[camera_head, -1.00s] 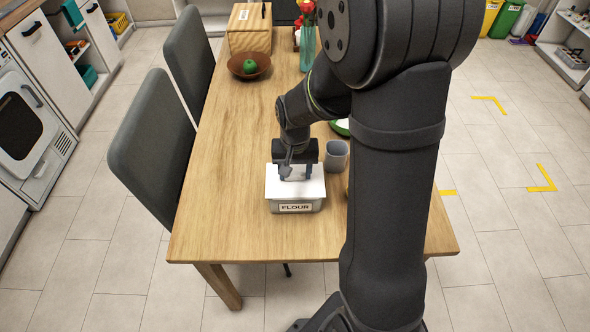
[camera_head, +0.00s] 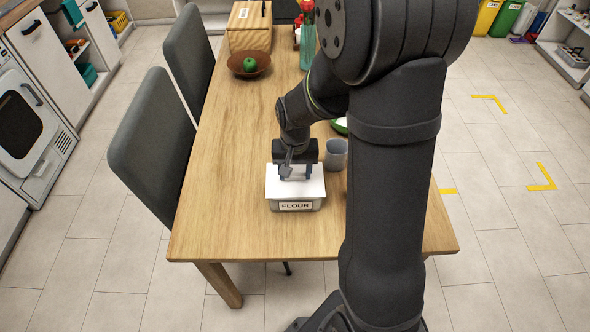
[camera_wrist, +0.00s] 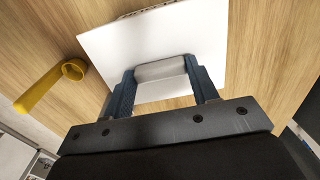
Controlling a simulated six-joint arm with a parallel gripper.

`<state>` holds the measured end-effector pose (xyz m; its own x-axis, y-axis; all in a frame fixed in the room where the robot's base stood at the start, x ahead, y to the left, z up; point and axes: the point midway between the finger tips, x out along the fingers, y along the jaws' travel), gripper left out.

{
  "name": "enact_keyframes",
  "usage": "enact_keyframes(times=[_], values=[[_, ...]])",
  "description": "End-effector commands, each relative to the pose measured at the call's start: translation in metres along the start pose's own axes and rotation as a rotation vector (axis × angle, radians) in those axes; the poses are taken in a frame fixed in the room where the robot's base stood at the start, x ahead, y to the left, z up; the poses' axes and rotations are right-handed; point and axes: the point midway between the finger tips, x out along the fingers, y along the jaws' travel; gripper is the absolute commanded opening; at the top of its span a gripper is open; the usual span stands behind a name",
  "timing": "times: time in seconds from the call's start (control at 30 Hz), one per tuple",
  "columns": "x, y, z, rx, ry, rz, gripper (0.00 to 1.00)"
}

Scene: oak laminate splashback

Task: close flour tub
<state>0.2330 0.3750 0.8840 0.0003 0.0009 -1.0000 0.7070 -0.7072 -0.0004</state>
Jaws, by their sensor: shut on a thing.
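The flour tub (camera_head: 296,206) stands on the wooden table near its front edge, with a "FLOUR" label on its front. A flat white lid (camera_head: 280,192) is over the top of the tub and hides its inside. I cannot tell whether the lid is fully seated. My gripper (camera_head: 298,173) is above the lid, pointing down. In the wrist view, my gripper (camera_wrist: 160,78) is shut on the lid's raised handle (camera_wrist: 160,70), one finger at each end. The white lid (camera_wrist: 205,40) spreads out around it there.
A grey cup (camera_head: 336,155) stands close to the right of the tub. A yellow scoop (camera_wrist: 50,86) lies on the table in the wrist view. A brown bowl (camera_head: 249,68) with a green fruit is farther back. The table left of the tub is clear.

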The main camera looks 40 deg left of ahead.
Motion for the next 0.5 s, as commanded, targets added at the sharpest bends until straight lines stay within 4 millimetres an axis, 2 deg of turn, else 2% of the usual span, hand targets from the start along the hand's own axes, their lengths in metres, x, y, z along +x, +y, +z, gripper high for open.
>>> enact_keyframes(times=[0.2, 0.23, 0.33, 0.37, 0.5], values=[[0.0007, 0.0000, 0.0001, 0.000, 0.000, 0.000, 0.32], [0.0007, 0.0000, 0.0001, 0.000, 0.000, 0.000, 0.56], [0.0007, 0.0000, 0.0001, 0.000, 0.000, 0.000, 0.75], [0.0007, 0.0000, 0.0002, 0.000, 0.000, 0.000, 0.79], [0.0007, 0.0000, 0.0001, 0.000, 0.000, 0.000, 0.79]])
